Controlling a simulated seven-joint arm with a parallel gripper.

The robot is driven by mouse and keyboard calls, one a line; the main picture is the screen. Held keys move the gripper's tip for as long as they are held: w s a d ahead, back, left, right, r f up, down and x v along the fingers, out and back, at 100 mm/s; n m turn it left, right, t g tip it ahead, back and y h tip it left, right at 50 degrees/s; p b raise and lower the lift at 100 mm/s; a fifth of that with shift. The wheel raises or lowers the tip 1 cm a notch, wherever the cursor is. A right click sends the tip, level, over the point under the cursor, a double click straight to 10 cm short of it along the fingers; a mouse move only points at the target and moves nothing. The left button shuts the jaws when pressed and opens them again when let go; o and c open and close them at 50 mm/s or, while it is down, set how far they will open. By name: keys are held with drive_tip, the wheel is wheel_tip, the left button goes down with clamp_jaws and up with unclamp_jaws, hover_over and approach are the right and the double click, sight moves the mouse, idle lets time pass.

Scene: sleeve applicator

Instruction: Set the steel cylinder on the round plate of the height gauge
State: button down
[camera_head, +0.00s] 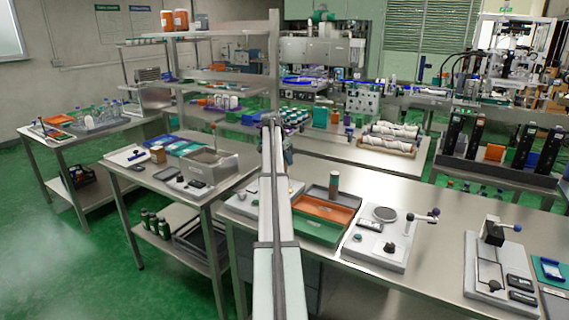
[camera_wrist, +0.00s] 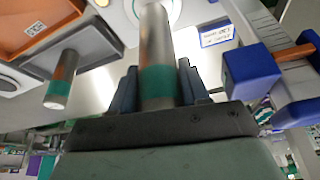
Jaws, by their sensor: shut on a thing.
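My gripper (camera_wrist: 158,88) is shut on a steel cylinder (camera_wrist: 154,35) with a teal band, its fingers on either side of the band in the wrist view. A pale round plate (camera_wrist: 174,10) shows behind the cylinder's far end, partly hidden and cut by the top edge. I cannot tell whether the cylinder touches it. A blue-and-grey device (camera_wrist: 252,80), perhaps part of the height gauge, stands to the right of my gripper, near a white label (camera_wrist: 219,33). In the head view my arm hides the held cylinder, and my fingers cannot be made out.
A second banded cylinder (camera_wrist: 62,80) stands left of my gripper; it also shows in the head view (camera_head: 334,184). Nearby are an orange tray (camera_head: 325,209), a green tray (camera_head: 312,230) and a board with a dark disc (camera_head: 384,213). Bare bench lies right of that board.

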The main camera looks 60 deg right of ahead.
drive_tip(key=shift+f, duration=0.9)
drive_tip(key=shift+f, duration=0.1)
drive_tip(key=c, duration=0.5)
unclamp_jaws()
drive_tip(key=shift+c, duration=0.2)
drive_tip(key=v, duration=1.2)
drive_tip(key=shift+w+d, duration=0.1)
